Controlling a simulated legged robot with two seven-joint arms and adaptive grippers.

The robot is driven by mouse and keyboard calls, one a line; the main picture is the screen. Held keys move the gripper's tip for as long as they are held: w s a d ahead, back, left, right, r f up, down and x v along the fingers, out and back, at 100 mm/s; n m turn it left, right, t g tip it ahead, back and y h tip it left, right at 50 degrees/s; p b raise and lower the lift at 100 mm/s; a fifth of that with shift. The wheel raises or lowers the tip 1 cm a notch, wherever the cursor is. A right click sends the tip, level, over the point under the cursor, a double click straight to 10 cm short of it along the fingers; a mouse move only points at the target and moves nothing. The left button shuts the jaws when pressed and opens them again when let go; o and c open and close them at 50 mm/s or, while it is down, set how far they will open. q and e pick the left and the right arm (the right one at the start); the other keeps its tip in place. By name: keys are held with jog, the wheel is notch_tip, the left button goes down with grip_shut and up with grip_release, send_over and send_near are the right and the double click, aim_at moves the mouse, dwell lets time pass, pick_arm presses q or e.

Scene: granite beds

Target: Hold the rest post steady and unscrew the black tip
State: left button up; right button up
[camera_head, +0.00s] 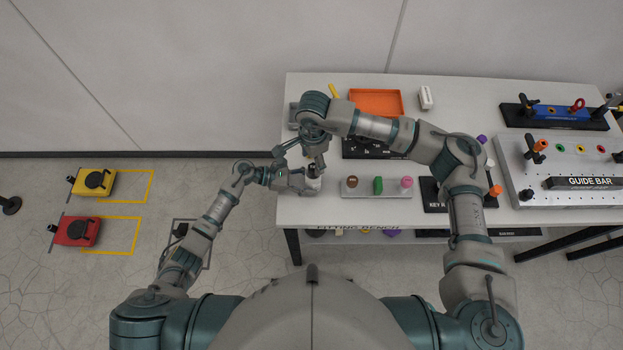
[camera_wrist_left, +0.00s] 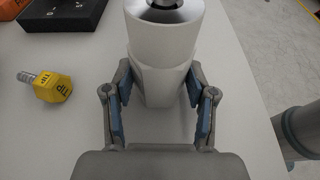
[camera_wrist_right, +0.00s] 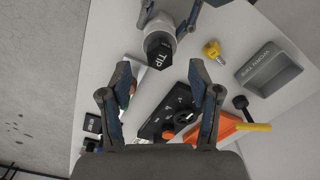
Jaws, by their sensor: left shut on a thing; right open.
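The white rest post (camera_wrist_left: 165,55) stands between the fingers of my left gripper (camera_wrist_left: 160,90), which is shut on it. The post also shows in the head view (camera_head: 313,184), at the bench's front left edge. The black tip (camera_wrist_right: 158,50), marked TIP, sits on the post's top end; only its lower edge shows in the left wrist view. My right gripper (camera_wrist_right: 161,78) is open and empty above the post, with the black tip just beyond its fingertips. A yellow tip (camera_wrist_left: 52,86) with a threaded stud lies on the bench beside the post.
A grey bin (camera_wrist_right: 285,78) marked for worn tips is near the yellow tip. An orange tray (camera_head: 376,102) is at the back. A grey rack (camera_head: 348,188) with coloured pegs stands right of the post. The guide bar fixture (camera_head: 575,198) is far right.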

aim_at(313, 167)
jog(key=shift+c, duration=0.5)
jog(key=shift+f, duration=1.8)
